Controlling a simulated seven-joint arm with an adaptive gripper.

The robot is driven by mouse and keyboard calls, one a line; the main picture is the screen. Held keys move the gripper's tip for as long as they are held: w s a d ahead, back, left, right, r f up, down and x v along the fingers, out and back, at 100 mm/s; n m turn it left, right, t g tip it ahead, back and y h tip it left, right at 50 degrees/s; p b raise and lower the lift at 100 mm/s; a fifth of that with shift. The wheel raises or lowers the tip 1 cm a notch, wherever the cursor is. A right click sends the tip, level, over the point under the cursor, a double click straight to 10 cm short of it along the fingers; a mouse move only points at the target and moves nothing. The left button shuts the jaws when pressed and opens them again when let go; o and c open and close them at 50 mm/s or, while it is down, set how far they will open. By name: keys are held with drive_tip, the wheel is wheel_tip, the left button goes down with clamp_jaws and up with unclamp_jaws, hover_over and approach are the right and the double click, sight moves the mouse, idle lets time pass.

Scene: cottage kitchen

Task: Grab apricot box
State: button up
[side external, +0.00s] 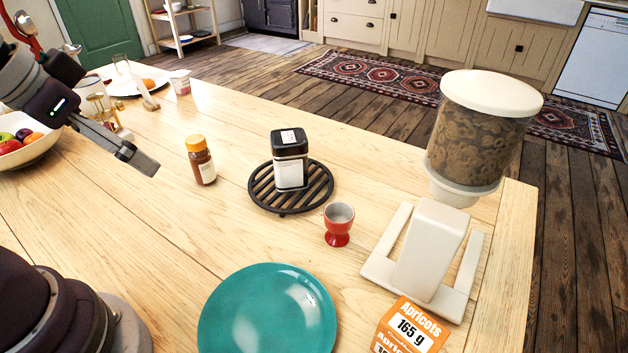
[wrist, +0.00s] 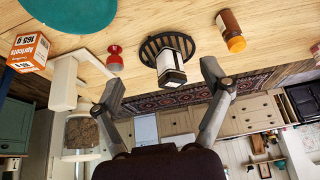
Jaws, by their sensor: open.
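The apricot box (side external: 408,328) is orange and white, marked "Apricots 165 g". It stands at the front right of the table in the side view, partly cut off by the bottom edge. In the wrist view the apricot box (wrist: 29,52) shows at the far left, upside down. My gripper (side external: 148,165) is at the left in the side view, above the table and well away from the box. In the wrist view my gripper (wrist: 160,88) has its two fingers spread wide, with nothing held between them.
Between my gripper and the box are a spice jar (side external: 202,160), a black-lidded tin (side external: 290,165) on a round trivet (side external: 322,190), a red egg cup (side external: 338,226) and a teal plate (side external: 266,315). A tall cereal dispenser (side external: 475,140) stands behind the box. A fruit bowl (side external: 40,152) is far left.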

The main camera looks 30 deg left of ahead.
drive_tip(key=m+g+h, duration=0.4)
drive_tip(key=m+g, duration=0.3)
drive_tip(key=m, duration=1.4)
hover_over(409, 321)
drive_tip(key=a, duration=0.2)
drive_tip(key=f, duration=0.7)
drive_tip(key=shift+w+d+f, duration=0.1)
drive_tip(key=shift+d+f, duration=0.1)
drive_tip(key=shift+f, duration=0.1)
drive_tip(key=x, duration=0.6)
drive_tip(key=a+x, duration=0.1)
drive_tip(key=x, duration=0.2)
drive_tip(key=shift+w+d+f, duration=0.15)
drive_tip(key=shift+w+f, duration=0.2)
drive_tip(key=shift+f, duration=0.25)
drive_tip(key=shift+r, duration=0.1)
drive_tip(key=c, duration=1.3)
